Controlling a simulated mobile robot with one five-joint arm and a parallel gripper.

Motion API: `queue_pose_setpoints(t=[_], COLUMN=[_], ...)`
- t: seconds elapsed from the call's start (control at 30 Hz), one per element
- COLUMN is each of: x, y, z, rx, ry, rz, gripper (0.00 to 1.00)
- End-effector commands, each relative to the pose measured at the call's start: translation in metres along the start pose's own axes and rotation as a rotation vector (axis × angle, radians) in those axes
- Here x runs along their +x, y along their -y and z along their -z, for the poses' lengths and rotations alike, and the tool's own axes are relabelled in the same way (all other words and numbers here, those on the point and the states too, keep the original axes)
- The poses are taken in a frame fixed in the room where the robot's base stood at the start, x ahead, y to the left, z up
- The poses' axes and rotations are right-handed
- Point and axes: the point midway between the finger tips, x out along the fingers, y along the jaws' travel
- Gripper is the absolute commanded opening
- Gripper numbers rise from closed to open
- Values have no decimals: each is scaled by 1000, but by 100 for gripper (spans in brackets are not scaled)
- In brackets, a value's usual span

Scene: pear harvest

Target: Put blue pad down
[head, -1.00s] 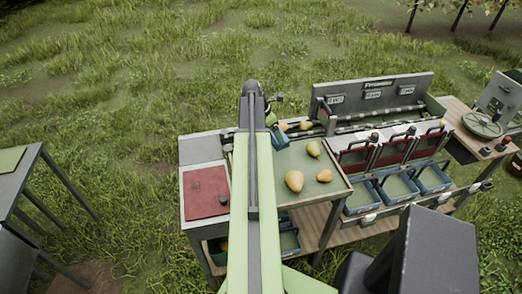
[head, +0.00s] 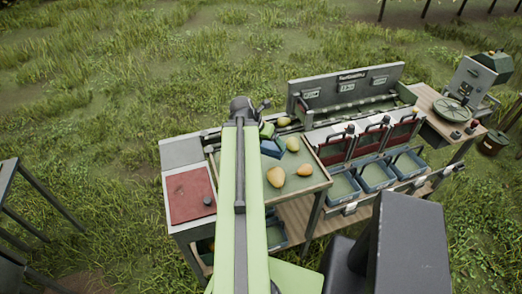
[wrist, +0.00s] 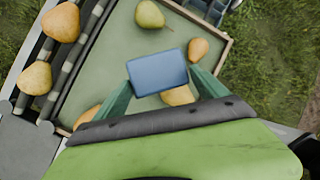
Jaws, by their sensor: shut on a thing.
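The blue pad (wrist: 158,72) is a flat rectangle held between the green fingers of my gripper (wrist: 158,84) in the wrist view. In the head view the pad (head: 272,149) shows at the end of my arm, over the green sorting tray (head: 301,192) with a wooden rim. My gripper (head: 268,134) is shut on the pad. The pad partly covers a yellow pear (wrist: 179,96) in the wrist view. I cannot tell how high the pad is above the tray.
A green pear (wrist: 149,14) and an orange pear (wrist: 198,49) lie in the tray. More pears (wrist: 62,22) rest on the rollers at left. A red panel (head: 189,194) lies left of the tray; blue bins (head: 376,173) stand at right.

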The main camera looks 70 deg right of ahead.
Motion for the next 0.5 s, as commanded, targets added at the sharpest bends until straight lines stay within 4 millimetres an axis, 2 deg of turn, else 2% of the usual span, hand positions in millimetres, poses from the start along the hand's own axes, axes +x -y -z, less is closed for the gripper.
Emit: queue_pose_setpoints(t=[0.13,0.4,0.5], x=[17,62,70], y=[-21,-88,-102], z=[-7,-33,-39], rx=[-1,1,3], ry=[0,0,0], rz=[0,0,1], gripper=[18,18,18])
